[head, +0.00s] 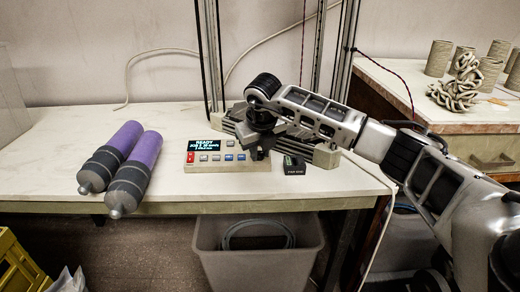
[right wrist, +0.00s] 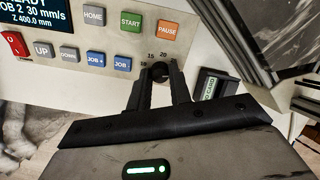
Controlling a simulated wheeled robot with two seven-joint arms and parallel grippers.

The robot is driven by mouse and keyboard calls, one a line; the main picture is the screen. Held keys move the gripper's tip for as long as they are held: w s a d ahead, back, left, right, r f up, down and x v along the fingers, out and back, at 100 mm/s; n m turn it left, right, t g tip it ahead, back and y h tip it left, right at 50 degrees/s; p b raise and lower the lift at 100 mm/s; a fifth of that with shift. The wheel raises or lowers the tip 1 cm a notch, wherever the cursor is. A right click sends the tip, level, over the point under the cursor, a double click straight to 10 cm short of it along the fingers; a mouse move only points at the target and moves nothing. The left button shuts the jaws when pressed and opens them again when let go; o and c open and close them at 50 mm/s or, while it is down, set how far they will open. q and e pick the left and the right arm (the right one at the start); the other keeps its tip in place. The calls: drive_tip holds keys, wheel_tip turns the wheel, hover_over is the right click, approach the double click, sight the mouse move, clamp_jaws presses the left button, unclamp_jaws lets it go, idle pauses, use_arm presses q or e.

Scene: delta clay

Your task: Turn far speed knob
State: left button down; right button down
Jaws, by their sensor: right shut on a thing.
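The control panel (head: 228,166) stands on the white table, with a lit screen, a red rocker switch and several buttons. In the right wrist view the panel face (right wrist: 101,38) shows START, PAUSE, HOME, UP, DOWN and JOB buttons. A dark round speed knob (right wrist: 159,70) sits below the PAUSE button, with scale numbers printed around it. My right gripper (right wrist: 159,75) is shut on this knob, one finger on each side. In the head view my right gripper (head: 259,152) covers the panel's right end and hides the knob. My left gripper is not in view.
A small black box (head: 293,165) stands just right of the panel. Two purple-and-grey cylinders (head: 128,158) lie at left. Metal uprights (head: 211,55) rise behind the panel. A grey bin (head: 258,257) stands under the table. The table between cylinders and panel is clear.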

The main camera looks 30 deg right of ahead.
drive_tip(key=shift+m, duration=0.5)
drive_tip(key=c, duration=1.3)
unclamp_jaws()
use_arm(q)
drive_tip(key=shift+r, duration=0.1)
use_arm(e)
drive_tip(key=shift+r, duration=0.15)
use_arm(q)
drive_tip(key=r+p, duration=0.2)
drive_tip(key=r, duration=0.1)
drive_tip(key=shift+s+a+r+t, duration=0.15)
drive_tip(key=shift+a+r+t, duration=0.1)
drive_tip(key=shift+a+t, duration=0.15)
use_arm(e)
drive_tip(key=v, duration=1.5)
drive_tip(key=shift+r, duration=0.35)
drive_tip(key=shift+a, duration=0.1)
